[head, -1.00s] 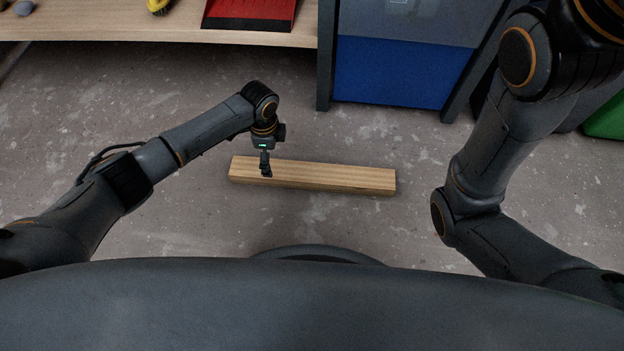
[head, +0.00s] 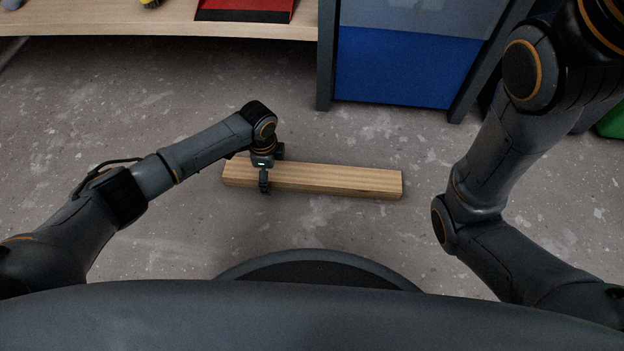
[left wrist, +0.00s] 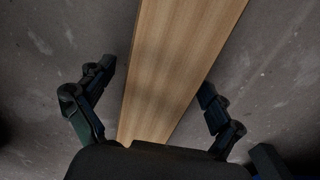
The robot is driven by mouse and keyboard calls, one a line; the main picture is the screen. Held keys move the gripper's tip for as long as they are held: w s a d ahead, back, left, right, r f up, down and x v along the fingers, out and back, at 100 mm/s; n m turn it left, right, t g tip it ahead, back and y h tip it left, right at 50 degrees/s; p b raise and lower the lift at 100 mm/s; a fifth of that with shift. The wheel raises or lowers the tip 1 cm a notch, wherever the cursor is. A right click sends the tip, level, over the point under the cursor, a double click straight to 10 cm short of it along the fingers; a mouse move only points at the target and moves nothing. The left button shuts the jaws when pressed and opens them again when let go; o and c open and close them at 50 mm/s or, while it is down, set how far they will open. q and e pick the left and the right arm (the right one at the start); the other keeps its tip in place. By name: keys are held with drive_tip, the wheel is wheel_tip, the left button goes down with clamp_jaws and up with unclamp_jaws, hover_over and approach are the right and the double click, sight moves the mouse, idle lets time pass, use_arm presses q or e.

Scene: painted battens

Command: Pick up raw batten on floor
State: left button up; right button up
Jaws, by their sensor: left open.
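The raw batten (head: 335,180), a plain pale wood bar, lies flat on the concrete floor in front of my base, running left to right in the head view. My left gripper (head: 264,186) is over its left part, pointing down. In the left wrist view the batten (left wrist: 178,65) runs between the two spread fingers of the gripper (left wrist: 158,88), with a gap on each side. The gripper is open and holds nothing. My right arm shows at the right of the head view, but its gripper is out of view.
A wooden shelf or bench (head: 130,20) with a red item (head: 245,8) on it stands at the back left. A blue and grey bin (head: 405,65) in a dark frame stands behind the batten. A green object (head: 612,122) is at the right edge. Floor around the batten is clear.

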use_arm(q)
drive_tip(key=shift+r, duration=0.1)
drive_tip(key=c, duration=1.9)
